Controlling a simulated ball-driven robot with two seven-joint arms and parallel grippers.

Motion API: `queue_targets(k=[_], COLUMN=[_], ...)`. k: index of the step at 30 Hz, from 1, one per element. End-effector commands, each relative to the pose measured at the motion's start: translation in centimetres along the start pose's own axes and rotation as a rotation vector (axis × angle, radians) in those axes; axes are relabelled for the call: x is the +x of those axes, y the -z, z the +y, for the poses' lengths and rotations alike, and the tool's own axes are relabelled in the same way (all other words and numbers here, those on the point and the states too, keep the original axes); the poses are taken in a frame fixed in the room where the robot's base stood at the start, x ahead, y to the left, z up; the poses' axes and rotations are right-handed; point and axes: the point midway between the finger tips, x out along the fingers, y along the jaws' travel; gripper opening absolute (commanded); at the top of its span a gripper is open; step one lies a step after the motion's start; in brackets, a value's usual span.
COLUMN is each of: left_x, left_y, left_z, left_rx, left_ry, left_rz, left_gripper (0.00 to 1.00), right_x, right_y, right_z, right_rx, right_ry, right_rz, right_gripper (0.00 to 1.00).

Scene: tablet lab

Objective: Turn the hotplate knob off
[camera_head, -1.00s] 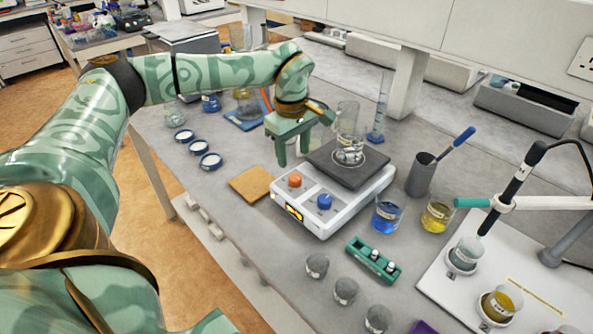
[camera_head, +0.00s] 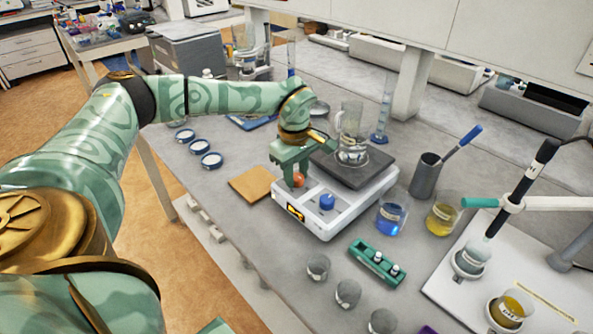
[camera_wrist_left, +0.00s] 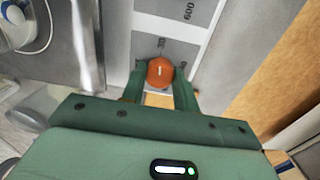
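The hotplate (camera_head: 345,213) is a white unit with a dark square top plate, an orange knob (camera_head: 298,180) and a blue knob (camera_head: 327,201) on its front panel. My left gripper (camera_head: 294,178) points down over the orange knob, with its green fingers on either side. In the left wrist view, the orange knob (camera_wrist_left: 160,72) sits between the fingertips, its pale mark running along the picture's vertical. The fingers look open; I cannot tell whether they touch the knob. The blue knob stands free. My right gripper is not in view.
A glass beaker (camera_head: 349,125) stands on the hotplate's top plate. Blue (camera_head: 390,219) and yellow (camera_head: 442,219) liquid beakers and a dark cup (camera_head: 426,178) stand to its right. A green vial rack (camera_head: 376,264) lies in front. A brown square mat (camera_head: 252,184) lies left.

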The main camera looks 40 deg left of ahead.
Motion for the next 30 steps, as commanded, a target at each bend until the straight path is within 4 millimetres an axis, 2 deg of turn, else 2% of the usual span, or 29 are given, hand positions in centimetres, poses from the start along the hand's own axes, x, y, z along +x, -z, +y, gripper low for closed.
queue_targets(k=[8,13,30], left_x=[-0.2,-0.5,-0.5], left_y=[0.0,-0.1,-0.1], left_z=[0.0,-0.1,0.0], left_rx=[-0.038,-0.122,-0.638], left_ry=[-0.001,0.0,0.001], left_rz=[0.001,0.004,0.025], left_gripper=[0.07,0.07,0.07], right_x=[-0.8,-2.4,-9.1], right_y=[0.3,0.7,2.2], right_z=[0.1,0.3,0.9], right_rx=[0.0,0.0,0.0], right_ry=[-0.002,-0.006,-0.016], right_rz=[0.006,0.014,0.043], right_gripper=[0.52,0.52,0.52])
